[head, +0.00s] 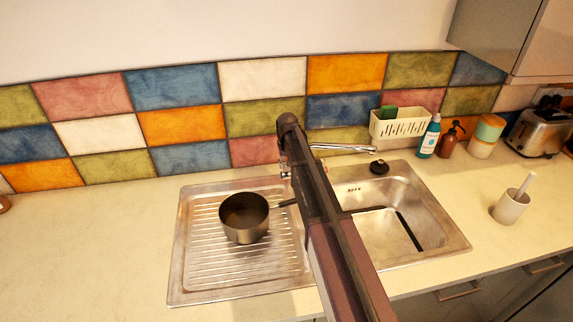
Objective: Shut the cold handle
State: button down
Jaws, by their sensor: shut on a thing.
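The chrome tap spout (345,147) reaches right from behind my arm, over the back of the sink. A small piece of bright metal (284,168) shows just left of my arm, probably part of the tap. I cannot tell whether it is the cold handle, or how any handle is turned. My arm reaches from the bottom edge to the tap, covering the tap's body. My gripper is hidden behind the arm, so its fingers and what they touch do not show.
A dark saucepan (244,218) stands on the ribbed drainboard (190,270), its handle running right towards my arm. The sink basin (385,195) is at right, with a black plug (378,167) behind. A cream rack (400,124), bottles and a toaster (540,132) line the wall.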

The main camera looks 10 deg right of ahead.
jog(key=shift+c, duration=2)
grip_release()
jog(key=shift+s, duration=0.15)
